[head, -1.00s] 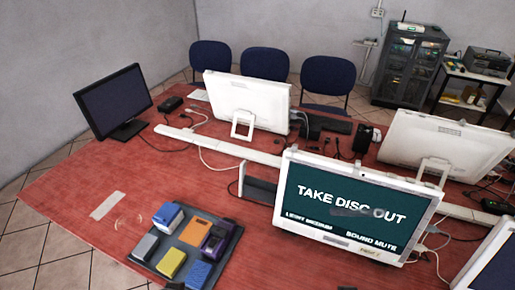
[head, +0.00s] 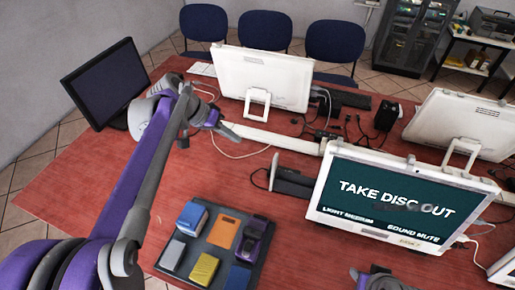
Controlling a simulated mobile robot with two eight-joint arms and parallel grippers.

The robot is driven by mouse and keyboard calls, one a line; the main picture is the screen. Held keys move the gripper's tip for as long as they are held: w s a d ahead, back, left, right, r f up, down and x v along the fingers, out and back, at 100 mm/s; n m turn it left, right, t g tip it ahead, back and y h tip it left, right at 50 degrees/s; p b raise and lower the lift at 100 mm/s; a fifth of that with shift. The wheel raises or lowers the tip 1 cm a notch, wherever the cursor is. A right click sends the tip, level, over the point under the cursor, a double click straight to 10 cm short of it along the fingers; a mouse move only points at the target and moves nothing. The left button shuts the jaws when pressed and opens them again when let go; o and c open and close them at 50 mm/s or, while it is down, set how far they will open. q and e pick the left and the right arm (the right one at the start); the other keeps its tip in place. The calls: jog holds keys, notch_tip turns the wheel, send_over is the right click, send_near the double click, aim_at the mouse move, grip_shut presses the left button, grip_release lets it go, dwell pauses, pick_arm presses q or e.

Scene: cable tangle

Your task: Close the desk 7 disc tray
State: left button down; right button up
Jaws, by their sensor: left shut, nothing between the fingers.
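The desk monitor (head: 400,205) with a white frame reads "TAKE DISC OUT". A dark flat tray (head: 292,184) with a pale upright front plate sticks out from its left side, so the disc tray looks open. I cannot make out a disc on it. My left gripper (head: 232,134) is shut and empty. It is above the table, up and to the left of the tray and apart from it. A piece of my right arm shows at the bottom edge; its fingers are out of the picture.
A dark organiser (head: 262,262) with several coloured boxes lies in front of the tray. A white cable channel (head: 275,138) and loose cables run behind it. A black monitor (head: 105,82) and a white monitor (head: 262,78) stand farther back. The red table (head: 75,185) is clear at left.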

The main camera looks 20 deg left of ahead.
pick_arm(q)
jog(key=w+d+f, duration=0.3)
jog(key=d+f, duration=0.4)
jog(key=d, duration=0.2)
jog(key=shift+w+f, duration=0.15)
jog(key=shift+f, duration=0.15)
jog(key=d, duration=1.3)
jog(key=shift+s+d, duration=0.3)
jog(key=shift+d, duration=0.1)
